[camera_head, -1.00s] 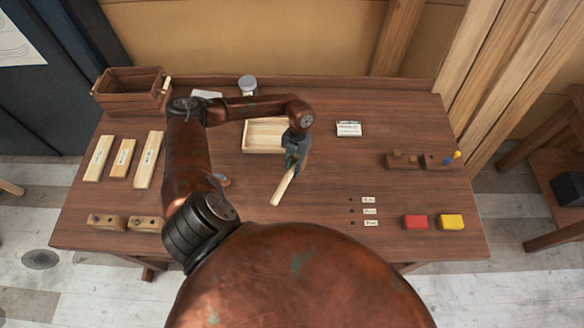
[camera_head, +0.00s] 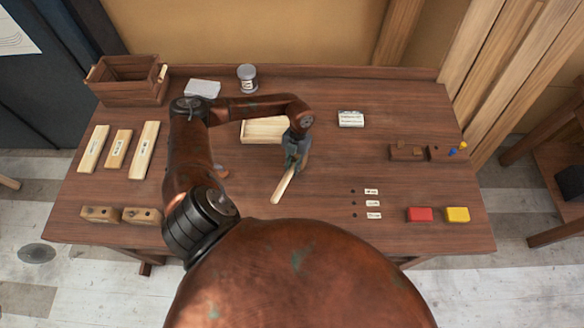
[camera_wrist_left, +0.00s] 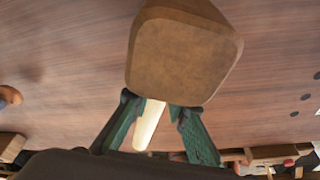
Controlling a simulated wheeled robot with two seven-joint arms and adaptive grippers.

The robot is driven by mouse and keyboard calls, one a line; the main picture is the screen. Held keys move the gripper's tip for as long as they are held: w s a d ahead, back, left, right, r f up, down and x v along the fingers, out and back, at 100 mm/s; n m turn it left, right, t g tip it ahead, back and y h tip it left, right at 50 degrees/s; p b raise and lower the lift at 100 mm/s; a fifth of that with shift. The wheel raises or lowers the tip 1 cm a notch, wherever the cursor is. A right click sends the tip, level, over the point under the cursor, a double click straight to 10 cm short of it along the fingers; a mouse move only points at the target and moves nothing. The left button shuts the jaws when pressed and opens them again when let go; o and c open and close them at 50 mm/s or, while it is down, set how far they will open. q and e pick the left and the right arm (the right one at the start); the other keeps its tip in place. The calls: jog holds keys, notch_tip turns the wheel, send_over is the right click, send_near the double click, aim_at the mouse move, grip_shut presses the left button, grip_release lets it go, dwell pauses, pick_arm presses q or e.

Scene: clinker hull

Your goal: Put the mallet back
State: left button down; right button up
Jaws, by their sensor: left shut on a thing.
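My left gripper (camera_head: 295,158) is over the middle of the table and is shut on the mallet. The mallet's pale wooden handle (camera_head: 282,187) slants down and to the left out of the jaws in the head view. In the left wrist view the brown, blocky mallet head (camera_wrist_left: 182,58) fills the top middle, just beyond the green fingers of the left gripper (camera_wrist_left: 155,108). The pale handle (camera_wrist_left: 150,124) runs between those fingers. In the head view the mallet head is mostly hidden by the gripper. My right gripper is not in view.
A shallow pale tray (camera_head: 262,139) lies behind the gripper. A brown wooden box (camera_head: 128,92) stands back left, and a grey-lidded jar (camera_head: 247,78) at the back. Labelled holes (camera_head: 353,203), a red block (camera_head: 419,215) and a yellow block (camera_head: 457,215) are at right.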

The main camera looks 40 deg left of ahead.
pick_arm(q)
jog(key=shift+f+b, duration=0.3)
jog(key=shift+f, duration=0.15)
jog(key=c, duration=1.8)
grip_release()
jog(key=shift+o, duration=0.2)
notch_tip(320, 180, up, 8)
jog(key=p, duration=0.5)
